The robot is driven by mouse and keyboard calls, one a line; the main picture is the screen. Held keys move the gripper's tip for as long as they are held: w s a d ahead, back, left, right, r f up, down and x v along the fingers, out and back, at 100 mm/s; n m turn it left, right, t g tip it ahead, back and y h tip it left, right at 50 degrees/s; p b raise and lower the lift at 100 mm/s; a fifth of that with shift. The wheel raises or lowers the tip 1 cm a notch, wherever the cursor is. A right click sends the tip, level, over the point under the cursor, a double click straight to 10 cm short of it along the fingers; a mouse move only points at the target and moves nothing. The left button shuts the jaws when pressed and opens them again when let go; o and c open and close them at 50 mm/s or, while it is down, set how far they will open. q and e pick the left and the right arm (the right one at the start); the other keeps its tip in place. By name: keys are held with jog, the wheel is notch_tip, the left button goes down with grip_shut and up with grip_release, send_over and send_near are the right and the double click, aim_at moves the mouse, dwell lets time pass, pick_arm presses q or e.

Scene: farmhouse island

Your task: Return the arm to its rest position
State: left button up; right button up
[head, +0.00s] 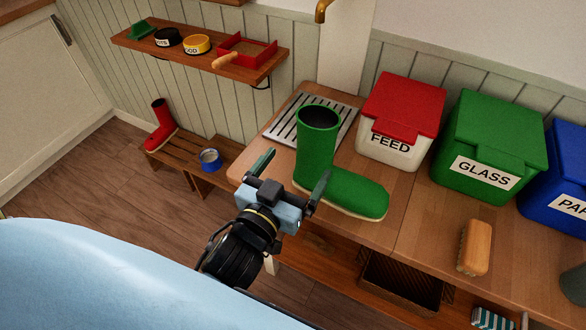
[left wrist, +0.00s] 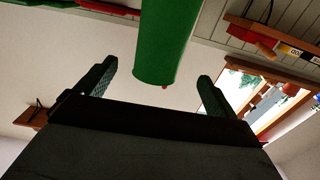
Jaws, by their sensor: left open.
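My left gripper (head: 291,174) is open, its two dark green-grey fingers spread apart, with nothing held between them. It is near the left front edge of the wooden bench, just in front of the green boot (head: 318,150). The boot stands upright on the bench, toe to the right. In the left wrist view the open fingers (left wrist: 157,84) frame the boot's green shaft (left wrist: 168,40), which shows beyond them and appears upside down. My right gripper is not in view.
A slatted drain tray (head: 277,131) lies behind the boot. Bins labelled FEED (head: 400,120) and GLASS (head: 489,146) and a blue bin (head: 560,178) line the wall. A brush (head: 474,247) lies at right. A red boot (head: 160,127) and blue tin (head: 210,160) are on a low rack.

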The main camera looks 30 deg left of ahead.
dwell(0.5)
pick_arm(q)
jog(key=s+a+f+n+g+y, duration=0.1)
jog(key=s+a+f+g+y, duration=0.1)
jog(key=s+a+f+g, duration=0.35)
jog(key=s+f+m+g+h, duration=0.2)
jog(key=s+f+m+g, duration=0.1)
jog(key=s+f+g, duration=0.6)
notch_tip(320, 180, down, 23)
jog(key=s+g, duration=0.1)
jog(key=s, duration=0.2)
jog(key=s+a+f, duration=0.1)
jog(key=s+f, duration=0.6)
jog(key=s, duration=0.1)
jog(key=s+a+f+g, duration=0.1)
jog(key=s+a+f, duration=0.1)
jog(key=s+f, duration=0.6)
jog(key=shift+a+y, duration=0.25)
jog(key=shift+y, duration=0.05)
jog(key=shift+g, duration=0.25)
jog(key=shift+c, duration=0.4)
